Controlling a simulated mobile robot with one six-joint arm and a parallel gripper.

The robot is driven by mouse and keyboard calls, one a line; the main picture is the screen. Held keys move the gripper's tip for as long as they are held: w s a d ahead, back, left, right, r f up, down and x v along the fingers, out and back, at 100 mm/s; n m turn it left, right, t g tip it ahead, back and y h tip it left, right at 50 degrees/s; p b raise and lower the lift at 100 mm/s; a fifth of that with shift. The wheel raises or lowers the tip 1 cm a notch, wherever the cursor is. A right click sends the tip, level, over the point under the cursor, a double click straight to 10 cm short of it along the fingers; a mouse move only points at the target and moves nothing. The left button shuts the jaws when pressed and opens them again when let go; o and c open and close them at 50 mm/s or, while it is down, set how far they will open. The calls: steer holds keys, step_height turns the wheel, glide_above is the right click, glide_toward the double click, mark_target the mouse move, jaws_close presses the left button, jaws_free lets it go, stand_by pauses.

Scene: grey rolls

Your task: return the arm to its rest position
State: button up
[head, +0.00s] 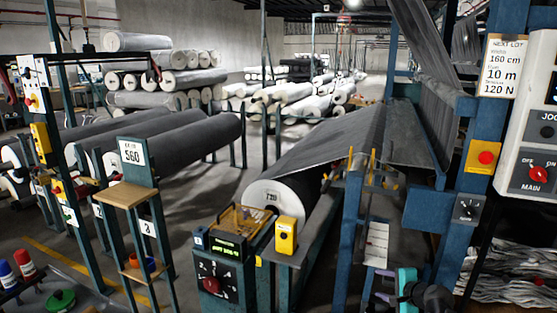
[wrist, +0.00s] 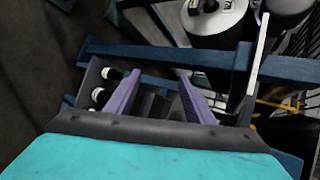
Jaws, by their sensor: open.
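In the wrist view my gripper (wrist: 160,86) shows two purple fingers standing apart, with nothing held between them. Beyond the fingers are a blue frame bar and dark gaps in the framework. In the head view part of my arm (head: 407,284), teal and dark, shows low at the right of centre, in front of the blue machine frame.
A blue machine frame (head: 348,240) stands close to my arm. A large grey roll (head: 270,198) feeds fabric upward. A control box (head: 215,280) is left of it; a switch panel (head: 532,150) is at right. In the wrist view a blue bar (wrist: 150,54) crosses ahead.

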steer(key=s+a+f+n+g+y, duration=0.1)
steer(key=s+a+f+n+g, duration=0.15)
steer(key=s+a+f, duration=0.4)
steer(key=s+a+f+n+g+p, duration=0.1)
steer(key=s+a+f+n+g, duration=0.2)
steer(key=a+f, duration=0.6)
steer(key=s+a+f+n+g+y, duration=0.1)
steer(key=s+a+f+g, duration=0.2)
steer(key=s+a+f, duration=0.55)
steer(key=s+f+n+g+h, duration=0.2)
steer(key=s+f+n+g, duration=0.25)
steer(key=s+f, duration=0.85)
steer(key=s+d+n+g+h+p, duration=0.1)
steer(key=s+d+n+g+h, duration=0.2)
steer(key=s+d+n, duration=0.3)
steer(key=s, duration=0.4)
steer(key=shift+s+d+f, duration=0.2)
steer(key=shift+d, duration=0.05)
